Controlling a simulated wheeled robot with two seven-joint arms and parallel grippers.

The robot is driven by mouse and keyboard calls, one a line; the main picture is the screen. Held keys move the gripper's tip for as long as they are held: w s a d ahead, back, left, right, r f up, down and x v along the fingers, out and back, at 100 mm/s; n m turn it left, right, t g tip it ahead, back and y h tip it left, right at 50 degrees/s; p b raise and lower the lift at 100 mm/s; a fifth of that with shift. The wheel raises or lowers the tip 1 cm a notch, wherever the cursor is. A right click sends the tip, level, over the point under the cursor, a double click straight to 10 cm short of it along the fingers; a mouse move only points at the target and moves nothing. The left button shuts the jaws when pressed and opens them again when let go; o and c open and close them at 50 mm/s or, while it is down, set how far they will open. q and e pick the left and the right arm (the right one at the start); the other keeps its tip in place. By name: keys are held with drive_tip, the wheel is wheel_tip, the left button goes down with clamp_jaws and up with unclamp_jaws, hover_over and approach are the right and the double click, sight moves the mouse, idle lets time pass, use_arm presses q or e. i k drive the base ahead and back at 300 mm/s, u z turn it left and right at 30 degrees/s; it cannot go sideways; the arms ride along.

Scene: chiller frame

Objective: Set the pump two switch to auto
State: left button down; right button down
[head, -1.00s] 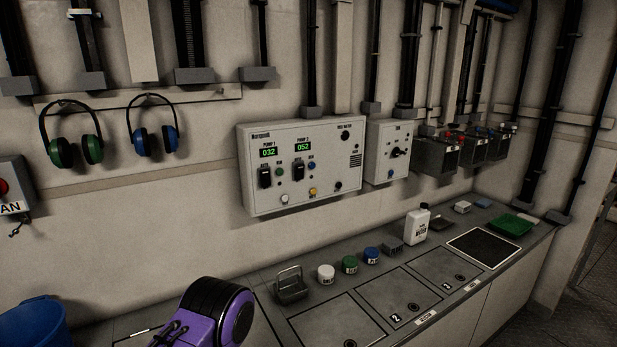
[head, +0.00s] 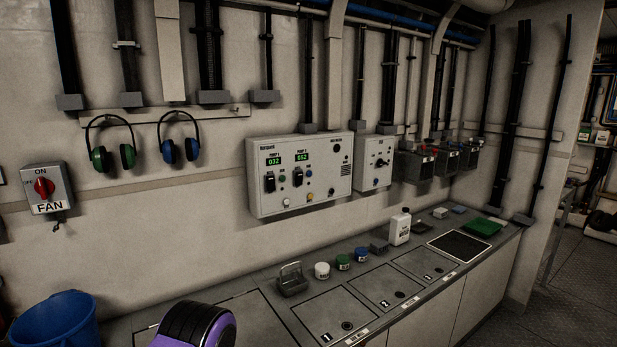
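The pump control panel (head: 300,172) is a light grey box on the wall at the centre of the head view. It has two green displays, reading 032 for pump 1 and 052 for pump 2. The pump two switch (head: 298,178) is a black rocker below the 052 display; its position is too small to read. The similar pump one switch (head: 270,182) sits to its left. A purple and black part of my arm shows at the bottom edge, well below the panel. Neither gripper's fingers are in view.
A counter runs below the panel, holding a wire-handled holder (head: 291,280), several small jars, a white bottle (head: 400,228) and a green tray (head: 482,227). A blue bucket (head: 52,322) stands at lower left. A red FAN switch (head: 44,187) is on the left wall. The wall before the panel is clear.

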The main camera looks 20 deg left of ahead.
sight(299, 175)
drive_tip(key=z, duration=0.5)
drive_tip(key=i, duration=0.95)
drive_tip(key=u, duration=0.4)
